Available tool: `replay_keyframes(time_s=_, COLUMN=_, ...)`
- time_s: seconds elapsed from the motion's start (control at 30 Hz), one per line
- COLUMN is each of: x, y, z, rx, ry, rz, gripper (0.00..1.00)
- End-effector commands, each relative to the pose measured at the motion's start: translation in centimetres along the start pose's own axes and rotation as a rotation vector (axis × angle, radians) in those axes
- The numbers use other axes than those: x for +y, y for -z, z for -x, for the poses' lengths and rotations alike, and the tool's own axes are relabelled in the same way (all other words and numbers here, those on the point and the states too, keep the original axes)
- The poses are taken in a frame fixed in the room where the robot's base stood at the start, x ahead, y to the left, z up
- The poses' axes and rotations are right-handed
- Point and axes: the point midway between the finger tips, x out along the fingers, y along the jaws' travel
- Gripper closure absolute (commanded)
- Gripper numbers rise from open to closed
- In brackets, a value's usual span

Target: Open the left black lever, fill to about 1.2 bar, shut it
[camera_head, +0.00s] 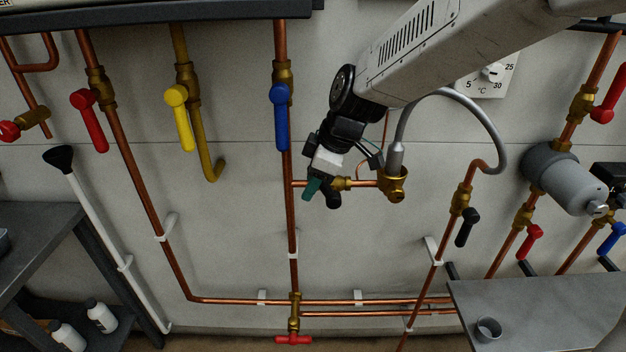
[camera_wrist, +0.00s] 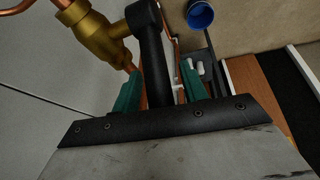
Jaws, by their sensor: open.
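The left black lever (camera_wrist: 150,50) hangs from a brass valve (camera_wrist: 95,35) in the wrist view. My gripper (camera_wrist: 160,75) is open, with one green finger on each side of the lever's lower part. I cannot tell whether the fingers touch it. In the head view my gripper (camera_head: 318,192) is at the brass valve (camera_head: 340,184) on a short horizontal copper pipe, and it largely hides the lever there. A second black lever (camera_head: 467,227) hangs tilted on the pipe to the right. A grey hose (camera_head: 490,125) links the two pipes. No pressure gauge reading is visible.
A blue lever (camera_head: 282,115) hangs just left of my arm. Yellow (camera_head: 182,120) and red (camera_head: 92,120) levers are farther left. A grey table (camera_head: 540,305) with a small cup (camera_head: 488,330) stands lower right. The wall below my gripper is clear down to low pipes.

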Motion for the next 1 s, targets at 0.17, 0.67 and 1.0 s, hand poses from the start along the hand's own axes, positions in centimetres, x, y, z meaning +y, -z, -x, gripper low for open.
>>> replay_keyframes(time_s=0.17, x=0.0, y=0.0, z=-0.1, rx=0.0, ry=0.0, rz=0.0, gripper=0.57)
replay_keyframes(time_s=0.67, x=-0.1, y=0.0, z=0.1, rx=0.042, ry=0.01, rz=-0.005, gripper=1.0)
replay_keyframes(time_s=1.0, x=0.3, y=-1.1, z=1.2, rx=0.227, ry=0.034, rz=-0.043, gripper=1.0)
